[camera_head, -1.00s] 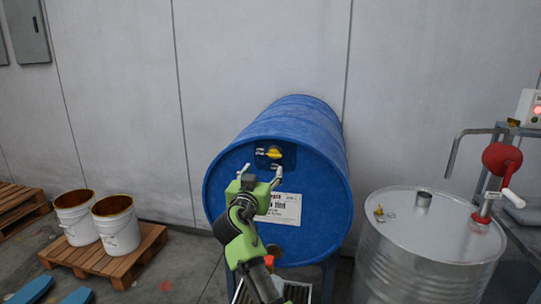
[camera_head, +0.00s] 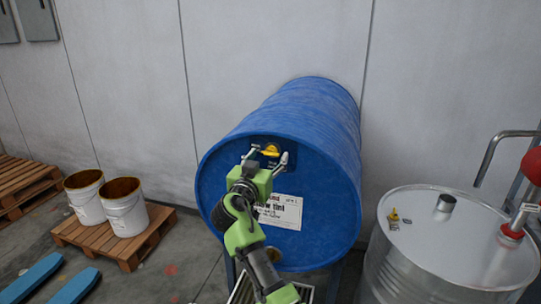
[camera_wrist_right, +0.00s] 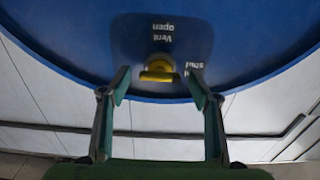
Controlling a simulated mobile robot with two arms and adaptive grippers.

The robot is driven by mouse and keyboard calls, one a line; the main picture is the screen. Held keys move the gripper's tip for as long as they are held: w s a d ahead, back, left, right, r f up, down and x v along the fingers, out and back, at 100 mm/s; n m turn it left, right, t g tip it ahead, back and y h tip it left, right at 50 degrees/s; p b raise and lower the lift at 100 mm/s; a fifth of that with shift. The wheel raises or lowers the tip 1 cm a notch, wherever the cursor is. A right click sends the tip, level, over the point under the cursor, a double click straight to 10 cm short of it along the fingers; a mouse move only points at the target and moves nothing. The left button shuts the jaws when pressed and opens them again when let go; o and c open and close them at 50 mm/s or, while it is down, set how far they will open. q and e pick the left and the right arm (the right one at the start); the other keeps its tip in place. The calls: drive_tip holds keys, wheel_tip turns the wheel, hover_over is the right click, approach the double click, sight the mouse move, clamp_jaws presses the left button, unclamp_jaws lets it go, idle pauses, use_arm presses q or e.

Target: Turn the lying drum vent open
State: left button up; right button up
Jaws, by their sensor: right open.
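The blue drum (camera_head: 300,130) lies on its side, its round end facing me. Its yellow vent handle (camera_head: 271,150) is high on that end, and it also shows in the right wrist view (camera_wrist_right: 158,72). There the handle lies roughly crosswise on a dark plate with the upside-down words "Vent open" (camera_wrist_right: 162,32) and "Vent shut" (camera_wrist_right: 193,72). My right gripper (camera_head: 268,157) is open, with one finger on each side of the handle. In the wrist view, gaps show between the handle and both fingers (camera_wrist_right: 160,86). My left gripper is out of view.
A steel drum (camera_head: 450,245) with a red hand pump (camera_head: 530,175) stands at the right. Two white buckets (camera_head: 125,205) stand on a wooden pallet (camera_head: 130,245) at the left. A pale wall (camera_head: 260,40) is behind the drum.

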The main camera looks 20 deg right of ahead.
drive_tip(key=shift+s+a, duration=0.1)
drive_tip(key=shift+a, duration=0.05)
drive_tip(key=shift+c, duration=0.4)
drive_tip(key=c, duration=1)
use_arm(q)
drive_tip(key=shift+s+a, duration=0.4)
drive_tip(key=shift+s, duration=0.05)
